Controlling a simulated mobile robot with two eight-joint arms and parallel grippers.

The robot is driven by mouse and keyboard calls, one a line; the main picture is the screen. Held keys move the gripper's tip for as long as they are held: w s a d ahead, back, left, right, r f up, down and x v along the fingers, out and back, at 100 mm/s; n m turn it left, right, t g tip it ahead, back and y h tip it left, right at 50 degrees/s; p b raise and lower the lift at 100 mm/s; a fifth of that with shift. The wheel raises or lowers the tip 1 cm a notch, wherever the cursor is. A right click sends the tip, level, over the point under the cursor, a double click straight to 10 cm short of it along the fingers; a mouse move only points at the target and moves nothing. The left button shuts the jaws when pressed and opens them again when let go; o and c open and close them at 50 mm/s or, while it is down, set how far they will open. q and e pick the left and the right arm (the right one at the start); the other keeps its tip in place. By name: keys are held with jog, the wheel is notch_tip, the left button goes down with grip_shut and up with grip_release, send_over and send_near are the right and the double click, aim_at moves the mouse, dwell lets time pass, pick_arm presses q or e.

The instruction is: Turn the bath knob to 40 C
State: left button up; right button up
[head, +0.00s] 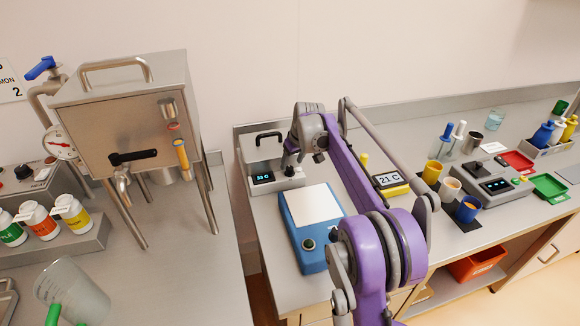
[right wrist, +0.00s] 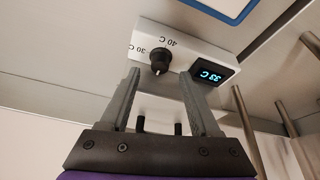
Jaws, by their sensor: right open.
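The bath is a pale grey box at the back left of the right-hand bench; its front panel (right wrist: 190,45) fills the upper middle of the right wrist view. Its black bath knob (right wrist: 158,62) sits near labels reading 30 C and 40 C. Beside the knob, the bath display (right wrist: 208,75) reads 33 C; it also glows in the head view (head: 262,178). My right gripper (right wrist: 160,75) is open, its two fingers on either side of the knob in the picture. I cannot tell whether they touch it. In the head view the wrist hides part of the knob. My left gripper is out of view.
A blue device with a white plate (head: 315,205) stands right in front of the bath. A yellow display unit (head: 389,182) reading 21 C and several cups stand farther right. A steel hopper (head: 130,110) on legs stands left, on the other bench.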

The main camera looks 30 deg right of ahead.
aim_at(290, 168)
jog(key=shift+x, duration=1.8)
grip_shut()
